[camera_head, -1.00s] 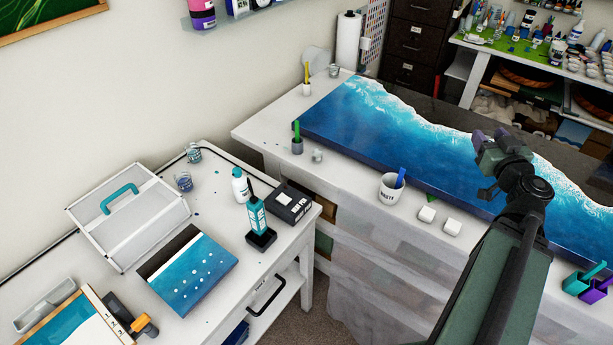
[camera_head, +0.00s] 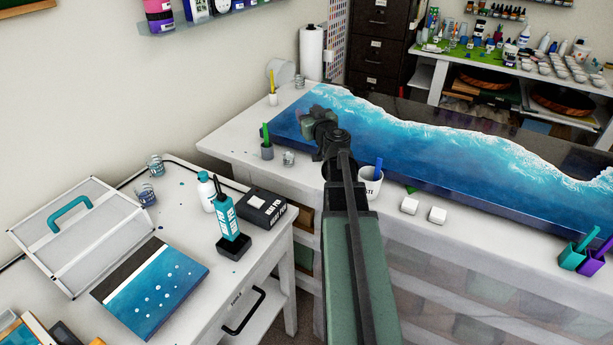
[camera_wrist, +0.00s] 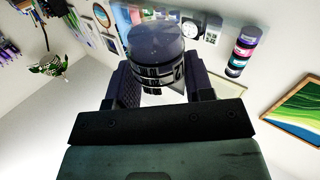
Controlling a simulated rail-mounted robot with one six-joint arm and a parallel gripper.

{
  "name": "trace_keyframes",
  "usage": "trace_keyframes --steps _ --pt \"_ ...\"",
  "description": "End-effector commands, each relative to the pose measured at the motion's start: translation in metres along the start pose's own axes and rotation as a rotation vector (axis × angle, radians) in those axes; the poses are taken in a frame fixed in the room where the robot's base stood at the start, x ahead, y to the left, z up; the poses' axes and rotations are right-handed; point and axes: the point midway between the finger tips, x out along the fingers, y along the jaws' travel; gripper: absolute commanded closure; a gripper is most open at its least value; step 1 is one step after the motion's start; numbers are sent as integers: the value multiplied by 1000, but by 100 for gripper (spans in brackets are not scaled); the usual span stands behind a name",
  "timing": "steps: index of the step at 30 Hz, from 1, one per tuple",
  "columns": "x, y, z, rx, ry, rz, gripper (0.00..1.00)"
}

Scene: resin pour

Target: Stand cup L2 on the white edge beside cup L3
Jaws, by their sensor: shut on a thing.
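My gripper (camera_head: 318,124) is over the left end of the blue wave panel (camera_head: 425,130). In the wrist view it is shut on a small marked cup (camera_wrist: 160,62) with a dark round face; its label is not readable. A small clear cup (camera_head: 289,158) stands on the white edge (camera_head: 235,146) in front of the panel, and another clear cup (camera_head: 299,81) stands behind the panel's left end. Two cups with blue in them, one (camera_head: 155,166) behind the other (camera_head: 146,195), stand on the left cart. I cannot tell which is L3.
A dark holder with a green stick (camera_head: 267,150) stands near the front clear cup. A waste mug (camera_head: 371,188), two white blocks (camera_head: 409,206) and a teal holder (camera_head: 571,260) line the front edge. A white holder with a yellow stick (camera_head: 272,99) stands at the left end.

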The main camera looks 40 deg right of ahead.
Motion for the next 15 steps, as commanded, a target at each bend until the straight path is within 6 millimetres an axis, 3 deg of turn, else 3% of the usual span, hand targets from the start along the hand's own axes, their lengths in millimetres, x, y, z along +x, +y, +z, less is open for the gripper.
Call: trace_keyframes --steps 1,9,12,15 --pt "0 -2 23 0 0 0 75" --pt "0 -10 118 0 0 -1 75" --pt "0 -13 144 0 0 -1 75" --pt "0 -13 151 0 0 -1 75"
